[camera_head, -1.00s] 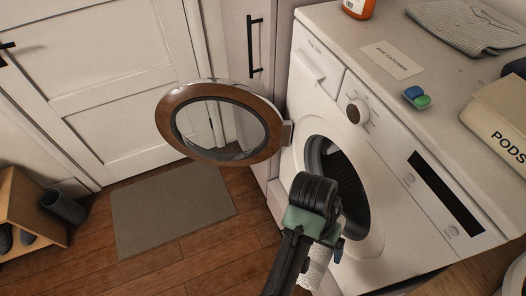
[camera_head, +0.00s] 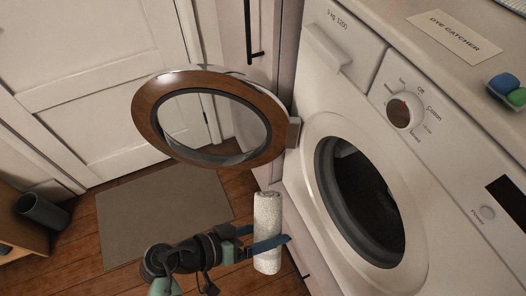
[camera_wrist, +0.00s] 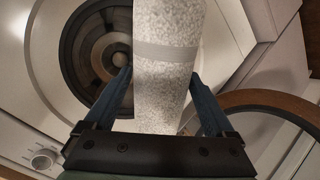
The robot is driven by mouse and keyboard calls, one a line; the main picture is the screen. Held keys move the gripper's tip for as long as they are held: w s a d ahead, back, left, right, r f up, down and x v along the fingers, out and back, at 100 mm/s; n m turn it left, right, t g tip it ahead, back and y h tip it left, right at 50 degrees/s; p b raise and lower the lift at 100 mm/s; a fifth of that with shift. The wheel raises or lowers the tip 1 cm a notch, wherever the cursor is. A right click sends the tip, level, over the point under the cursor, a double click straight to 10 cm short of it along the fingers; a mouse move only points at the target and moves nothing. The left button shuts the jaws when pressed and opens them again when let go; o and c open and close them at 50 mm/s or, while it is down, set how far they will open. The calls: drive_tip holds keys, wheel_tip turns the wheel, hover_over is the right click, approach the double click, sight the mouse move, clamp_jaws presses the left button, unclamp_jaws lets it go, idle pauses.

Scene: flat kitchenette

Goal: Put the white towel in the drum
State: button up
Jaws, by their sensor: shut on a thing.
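The white towel (camera_head: 268,216) is a speckled roll, held upright in front of the washing machine in the head view. It also fills the middle of the wrist view (camera_wrist: 165,75), with a grey band around it. My gripper (camera_head: 266,246) is shut on it, with a blue finger on each side. The drum (camera_head: 366,200) is the dark opening in the machine's front, right of the towel and apart from it. In the wrist view the drum (camera_wrist: 92,50) shows behind the towel, which hides its right part.
The round brown-rimmed door (camera_head: 148,112) stands open to the left of the drum. A dye catcher card (camera_head: 455,36) and blue and green pods (camera_head: 504,84) lie on top. A grey mat (camera_head: 160,215) lies on the wooden floor.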

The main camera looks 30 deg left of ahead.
drive_tip(key=w+d+f+b, duration=0.2)
drive_tip(key=w+d+b, duration=0.3)
drive_tip(key=w+d, duration=0.3)
drive_tip(key=w+d+f+b, duration=0.2)
drive_tip(key=w+d+b, duration=0.3)
drive_tip(key=w, duration=0.8)
drive_tip(key=w+d+f+b, duration=0.2)
drive_tip(key=w+d+b, duration=0.3)
drive_tip(key=w+d, duration=0.5)
drive_tip(key=shift+w+d+f, duration=0.15)
drive_tip(key=shift+w+d, duration=0.15)
drive_tip(key=shift+w, duration=0.5)
drive_tip(key=o, duration=1.1)
drive_tip(key=shift+o, duration=0.2)
